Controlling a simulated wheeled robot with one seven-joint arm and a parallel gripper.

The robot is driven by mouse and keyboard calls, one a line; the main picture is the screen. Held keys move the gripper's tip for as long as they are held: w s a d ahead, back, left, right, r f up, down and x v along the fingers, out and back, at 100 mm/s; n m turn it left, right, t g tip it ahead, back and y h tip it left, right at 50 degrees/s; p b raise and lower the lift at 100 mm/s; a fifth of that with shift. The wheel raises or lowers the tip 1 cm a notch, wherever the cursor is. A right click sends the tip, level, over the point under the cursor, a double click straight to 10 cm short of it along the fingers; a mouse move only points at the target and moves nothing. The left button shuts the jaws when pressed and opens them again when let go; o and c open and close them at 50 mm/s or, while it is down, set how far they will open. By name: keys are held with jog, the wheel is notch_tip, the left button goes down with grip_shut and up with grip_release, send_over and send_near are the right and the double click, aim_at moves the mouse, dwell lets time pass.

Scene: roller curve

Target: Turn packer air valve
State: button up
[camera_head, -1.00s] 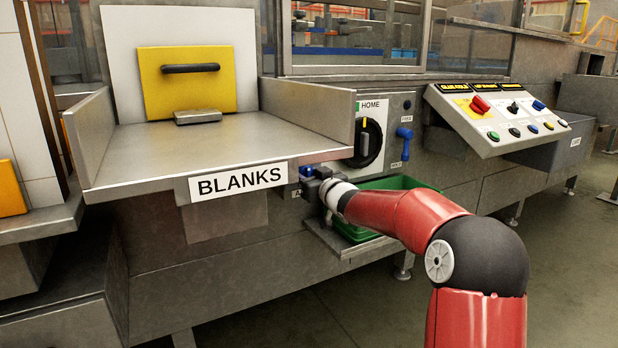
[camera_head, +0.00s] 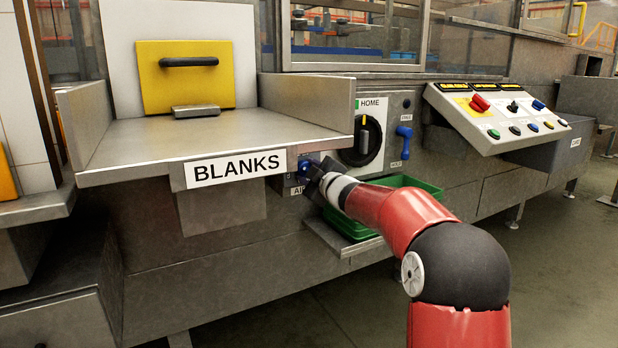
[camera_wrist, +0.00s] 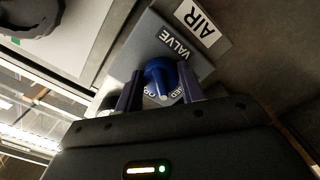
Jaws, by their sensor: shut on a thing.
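The air valve is a small blue knob (camera_wrist: 160,78) on a grey block marked VALVE (camera_wrist: 172,45). In the wrist view the knob sits between the two fingers of my gripper (camera_wrist: 160,88), which is shut on it. Part of the dial lettering around the knob is hidden by the fingers. In the head view the blue knob (camera_head: 304,167) shows just right of the BLANKS sign, with my gripper (camera_head: 312,172) against it. The AIR label shows in the wrist view (camera_wrist: 199,24) and is partly covered by my gripper in the head view.
The BLANKS shelf (camera_head: 200,137) juts out to the left of the valve. A black HOME dial (camera_head: 366,140) and a blue handle (camera_head: 404,140) are right of it. A green bin (camera_head: 425,185) stands beneath my wrist. A button console (camera_head: 500,118) is farther right.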

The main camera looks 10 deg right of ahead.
jog(key=n+b, duration=0.1)
jog(key=n, duration=0.2)
jog(key=shift+f+n, duration=0.1)
jog(key=shift+n, duration=0.2)
jog(key=shift+n+b, duration=1)
jog(key=shift+n, duration=0.9)
jog(key=o, duration=1)
jog(key=shift+r, duration=0.2)
jog(key=v, duration=0.7)
jog(key=shift+s+d, duration=0.1)
jog(key=shift+s, duration=0.25)
